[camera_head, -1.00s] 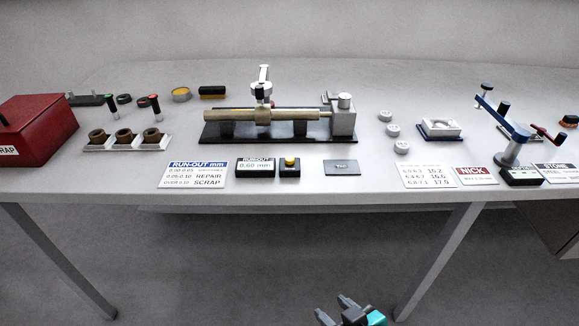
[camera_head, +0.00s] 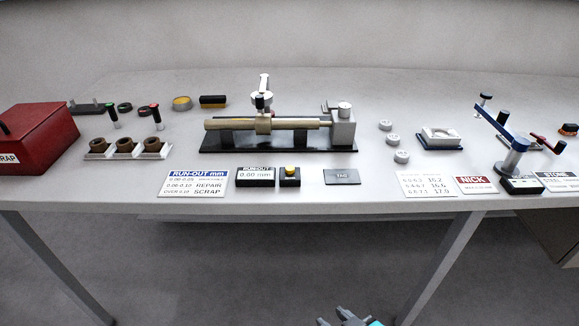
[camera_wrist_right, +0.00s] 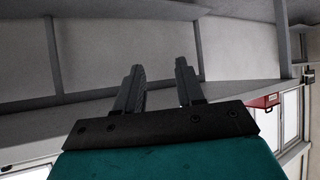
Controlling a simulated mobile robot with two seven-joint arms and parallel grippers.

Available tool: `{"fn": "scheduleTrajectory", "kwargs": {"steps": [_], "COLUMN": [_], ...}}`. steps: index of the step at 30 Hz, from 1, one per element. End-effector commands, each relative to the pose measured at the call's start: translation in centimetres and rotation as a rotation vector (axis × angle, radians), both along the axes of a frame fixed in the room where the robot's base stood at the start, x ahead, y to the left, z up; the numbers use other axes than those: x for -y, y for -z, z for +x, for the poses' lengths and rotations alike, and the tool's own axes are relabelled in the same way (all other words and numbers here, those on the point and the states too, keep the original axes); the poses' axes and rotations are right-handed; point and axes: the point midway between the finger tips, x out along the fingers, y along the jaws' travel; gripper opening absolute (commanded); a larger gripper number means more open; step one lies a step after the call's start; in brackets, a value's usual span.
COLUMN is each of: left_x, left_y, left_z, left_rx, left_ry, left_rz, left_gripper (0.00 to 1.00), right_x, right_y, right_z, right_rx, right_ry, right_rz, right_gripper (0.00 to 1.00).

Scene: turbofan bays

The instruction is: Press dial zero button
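A yellow button on a small black box (camera_head: 290,172) stands at the front of the table, right of the run-out display (camera_head: 255,177). The display reads 0.00 mm. Behind them a brass-coloured shaft (camera_head: 295,123) lies in a black-based fixture with a dial gauge (camera_head: 262,90) over it. My right gripper (camera_head: 340,312) is low at the bottom edge, in front of and below the table, far from the button. In the right wrist view its two fingers (camera_wrist_right: 158,85) are apart with nothing between them. My left gripper is not in view.
A RUN-OUT card (camera_head: 193,184) lies left of the display and a grey TAG plate (camera_head: 342,177) right of the button. A red scrap box (camera_head: 38,135) is at far left. A blue-armed stand (camera_head: 510,150) is at right. The table's front edge (camera_head: 300,203) is bare.

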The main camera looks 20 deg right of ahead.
Motion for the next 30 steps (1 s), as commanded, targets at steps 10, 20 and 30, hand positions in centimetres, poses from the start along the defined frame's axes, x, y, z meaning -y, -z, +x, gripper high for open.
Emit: {"fn": "scheduleTrajectory", "kwargs": {"steps": [10, 20, 30], "left_x": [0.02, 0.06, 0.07], "left_y": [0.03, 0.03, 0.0], "left_z": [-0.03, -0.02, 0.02], "left_rx": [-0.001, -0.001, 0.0], "left_ry": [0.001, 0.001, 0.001], "left_rz": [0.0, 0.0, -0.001], "left_gripper": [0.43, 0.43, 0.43], "right_x": [0.01, 0.02, 0.03], "right_y": [0.01, 0.01, 0.0], "right_z": [0.0, -0.01, -0.02], "right_rx": [0.0, 0.0, 0.0], "right_ry": [0.0, 0.0, 0.0], "right_rz": [0.0, 0.0, 0.0], "right_gripper": [0.04, 0.0, 0.0]}}
